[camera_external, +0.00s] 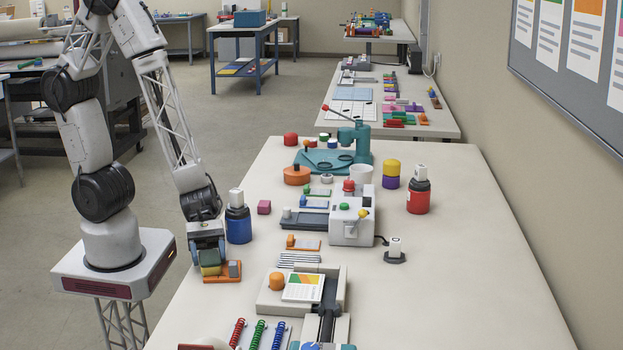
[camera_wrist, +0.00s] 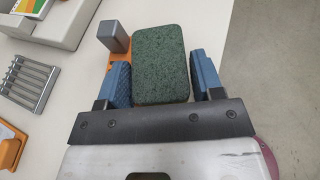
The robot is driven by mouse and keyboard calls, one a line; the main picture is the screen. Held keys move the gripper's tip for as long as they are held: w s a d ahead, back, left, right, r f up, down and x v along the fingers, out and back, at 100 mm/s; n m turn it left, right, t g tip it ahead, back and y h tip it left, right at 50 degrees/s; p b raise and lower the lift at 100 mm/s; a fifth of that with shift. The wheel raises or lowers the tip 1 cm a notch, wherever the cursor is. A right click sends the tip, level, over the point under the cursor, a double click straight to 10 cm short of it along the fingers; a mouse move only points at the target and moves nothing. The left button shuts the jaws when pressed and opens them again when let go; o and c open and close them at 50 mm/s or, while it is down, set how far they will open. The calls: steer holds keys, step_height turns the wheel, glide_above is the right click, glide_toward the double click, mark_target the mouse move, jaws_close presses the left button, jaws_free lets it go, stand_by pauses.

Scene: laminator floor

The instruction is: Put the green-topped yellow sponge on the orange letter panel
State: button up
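The green-topped yellow sponge (camera_wrist: 160,65) fills the space between the blue fingers of my gripper (camera_wrist: 161,82).
A blue bottle (camera_external: 238,224) stands close behind my gripper. Thin grey bars (camera_external: 299,260) and a pale device with a printed card (camera_external: 303,288) lie to the right. A white machine (camera_external: 351,226) stands farther right.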

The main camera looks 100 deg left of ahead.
steer(key=shift+o, duration=1.2)
steer(key=shift+r, duration=0.1)
steer(key=shift+r, duration=0.1)
steer(key=shift+v, duration=6)
